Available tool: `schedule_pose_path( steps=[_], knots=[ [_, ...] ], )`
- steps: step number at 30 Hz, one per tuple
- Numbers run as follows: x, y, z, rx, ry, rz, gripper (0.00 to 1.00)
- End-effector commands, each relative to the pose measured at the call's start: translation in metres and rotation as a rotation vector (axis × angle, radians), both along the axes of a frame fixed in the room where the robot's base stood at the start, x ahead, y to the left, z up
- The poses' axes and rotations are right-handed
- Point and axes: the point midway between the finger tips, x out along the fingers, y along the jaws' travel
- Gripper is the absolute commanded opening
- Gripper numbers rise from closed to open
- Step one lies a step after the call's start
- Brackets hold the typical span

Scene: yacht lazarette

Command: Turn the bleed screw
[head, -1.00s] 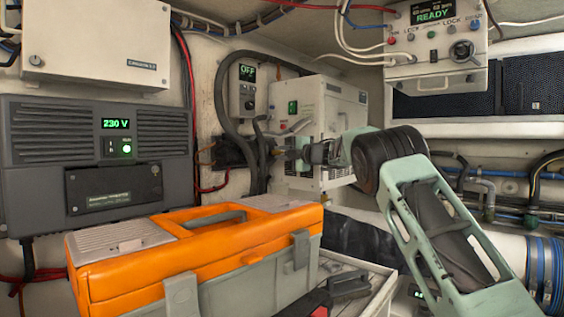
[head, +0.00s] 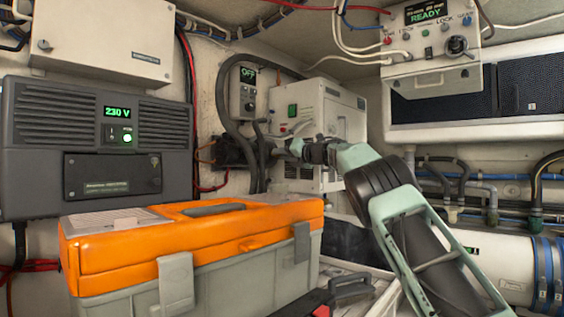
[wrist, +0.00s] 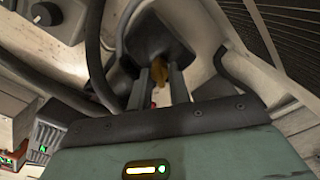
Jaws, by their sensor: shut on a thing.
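The bleed screw appears as a small brass-coloured piece (wrist: 160,69) on a dark moulded housing (wrist: 163,38) in the wrist view. My gripper (wrist: 160,88) has its two dark fingers on either side of the brass piece, shut on it. In the head view my gripper (head: 274,155) reaches the dark housing (head: 232,152) on the back wall from the right. The screw itself is too small and covered to make out there.
A thick dark hose (head: 221,100) loops around the housing. A white cabinet (head: 350,123) stands close behind my wrist. An orange-lidded toolbox (head: 190,243) fills the front, below the arm. A grey 230 V unit (head: 80,150) hangs at left.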

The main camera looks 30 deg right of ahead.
Motion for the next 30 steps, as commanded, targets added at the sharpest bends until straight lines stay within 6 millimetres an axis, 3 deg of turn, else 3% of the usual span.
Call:
schedule_pose_path(
  steps=[1, 15, 30],
  knots=[
    [0.0007, 0.0000, -0.0065, -0.043, -0.011, 0.002, 0.00],
    [0.0014, -0.0012, -0.0062, -0.410, -0.143, 0.005, 0.00],
    [0.0013, -0.0025, -0.0047, -0.566, -0.199, 0.004, 0.00]
  ],
)
